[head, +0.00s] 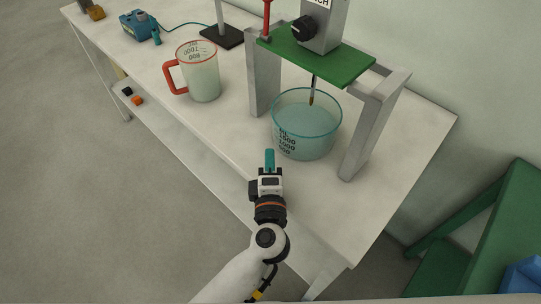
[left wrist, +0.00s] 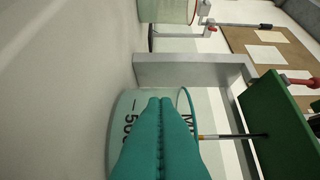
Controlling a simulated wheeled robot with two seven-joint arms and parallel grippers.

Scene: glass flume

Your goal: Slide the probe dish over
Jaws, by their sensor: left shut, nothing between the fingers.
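The probe dish (head: 306,128) is a clear round glass dish with a teal rim and black volume marks. It stands on the white table under a stand, and a thin probe (head: 312,92) hangs down into it. My left gripper (head: 269,154) is shut and empty, with teal fingers, just in front of the dish on its near left side. In the left wrist view the closed fingers (left wrist: 160,140) cover part of the dish (left wrist: 125,108). I cannot tell whether the fingertips touch the glass. My right gripper is not in view.
The stand has grey legs (head: 361,135) on both sides of the dish and a green top plate (head: 318,58). A measuring jug (head: 203,78) with a red handle stands to the left. A blue device (head: 138,25) is farther back. The table (head: 220,125) is clear between jug and gripper.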

